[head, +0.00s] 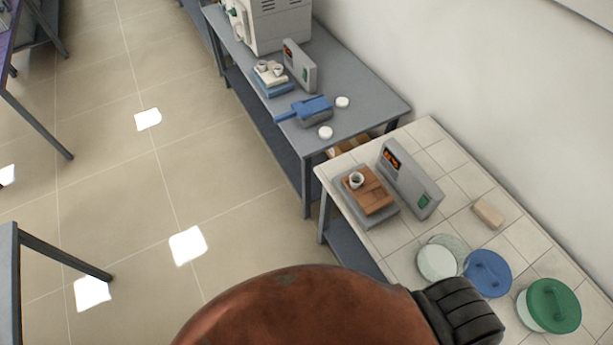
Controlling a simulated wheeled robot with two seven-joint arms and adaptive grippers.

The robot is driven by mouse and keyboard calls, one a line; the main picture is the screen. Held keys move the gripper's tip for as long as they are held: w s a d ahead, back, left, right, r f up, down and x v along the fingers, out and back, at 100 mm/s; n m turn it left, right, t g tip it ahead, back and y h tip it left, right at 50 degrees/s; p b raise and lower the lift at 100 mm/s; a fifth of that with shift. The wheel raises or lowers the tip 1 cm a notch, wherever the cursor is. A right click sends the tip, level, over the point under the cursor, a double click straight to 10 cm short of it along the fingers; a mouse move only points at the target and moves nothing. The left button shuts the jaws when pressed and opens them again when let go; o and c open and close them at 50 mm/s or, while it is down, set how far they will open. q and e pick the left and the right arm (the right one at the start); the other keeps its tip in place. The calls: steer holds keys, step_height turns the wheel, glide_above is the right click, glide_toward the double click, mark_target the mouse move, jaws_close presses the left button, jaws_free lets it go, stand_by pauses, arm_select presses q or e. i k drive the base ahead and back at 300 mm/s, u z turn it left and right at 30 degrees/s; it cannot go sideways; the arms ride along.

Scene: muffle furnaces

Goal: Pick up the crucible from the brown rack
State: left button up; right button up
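A small white crucible (356,180) stands upright on the brown rack (374,198). The rack is a low block resting on a grey plate at the left side of the white-tiled table (395,235). A grey panel with an orange display (411,180) stands just behind it to the right. Two more small crucibles (271,68) sit on a pale and blue rack (273,82) on the farther grey table. Neither of my grippers shows in the head view.
On the tiled table, a clear glass dish (438,260), a blue-lidded container (488,273), a green-lidded container (551,306) and a tan block (488,213) stand to the right. The grey table (363,98) holds a blue scoop-like tool (310,109) and white discs.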

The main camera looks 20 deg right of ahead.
mark_target(356, 179)
steer(key=u, duration=0.4)
steer(key=i, duration=2.05)
steer(key=z, duration=0.05)
